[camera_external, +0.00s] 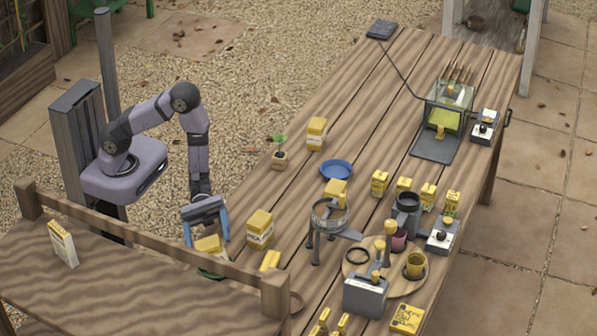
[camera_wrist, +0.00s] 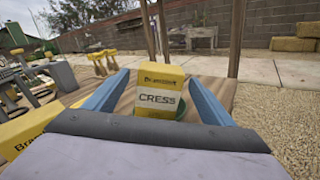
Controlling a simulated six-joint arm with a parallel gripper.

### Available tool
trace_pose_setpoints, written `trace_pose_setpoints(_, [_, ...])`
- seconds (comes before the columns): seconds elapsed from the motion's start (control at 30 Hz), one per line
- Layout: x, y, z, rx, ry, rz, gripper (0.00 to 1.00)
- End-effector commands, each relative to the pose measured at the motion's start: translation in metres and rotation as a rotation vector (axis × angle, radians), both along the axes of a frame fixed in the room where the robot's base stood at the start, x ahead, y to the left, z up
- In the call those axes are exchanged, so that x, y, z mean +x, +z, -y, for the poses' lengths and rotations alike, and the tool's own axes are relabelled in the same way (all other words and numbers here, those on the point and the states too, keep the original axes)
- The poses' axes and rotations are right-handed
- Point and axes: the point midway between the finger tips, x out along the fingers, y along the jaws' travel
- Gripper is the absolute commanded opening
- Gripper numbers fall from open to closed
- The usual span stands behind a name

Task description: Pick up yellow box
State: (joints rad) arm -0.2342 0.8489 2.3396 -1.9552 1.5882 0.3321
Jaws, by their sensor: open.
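My gripper (camera_external: 207,238) is open, its blue fingers pointing down over the table's near left edge. A yellow box (camera_external: 211,246) shows between and just beyond the fingers. Other yellow boxes stand nearby: one (camera_external: 260,229) to the right, one (camera_external: 316,133) farther back, one (camera_external: 335,191) by the blue plate, and several smaller ones.
A wooden rail (camera_external: 150,240) runs in front of the table, close to my gripper. A blue plate (camera_external: 337,170), a potted seedling (camera_external: 280,155), a round sieve stand (camera_external: 329,218) and a round board (camera_external: 350,260) with cups occupy the table. The table's back middle is clearer.

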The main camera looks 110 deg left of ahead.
Motion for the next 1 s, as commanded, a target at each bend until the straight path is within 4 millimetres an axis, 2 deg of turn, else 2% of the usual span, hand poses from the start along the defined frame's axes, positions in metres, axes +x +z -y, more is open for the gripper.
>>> trace_pose_setpoints(0.23, [0.016, 0.001, 0.025, 0.0, -0.003, 0.001, 0.77])
trace_pose_setpoints(0.57, [0.021, -0.001, 0.029, 0.0, 0.0, 0.0, 0.77])
trace_pose_setpoints(0.6, [0.02, -0.001, 0.029, 0.0, 0.0, 0.0, 0.72])
trace_pose_setpoints(0.77, [0.02, -0.001, 0.029, 0.0, 0.0, 0.0, 0.34])
trace_pose_setpoints(0.87, [0.02, 0.0, 0.029, 0.0, 0.0, 0.001, 0.26])
trace_pose_setpoints(1.0, [0.02, 0.0, 0.029, 0.0, 0.0, 0.001, 0.26])
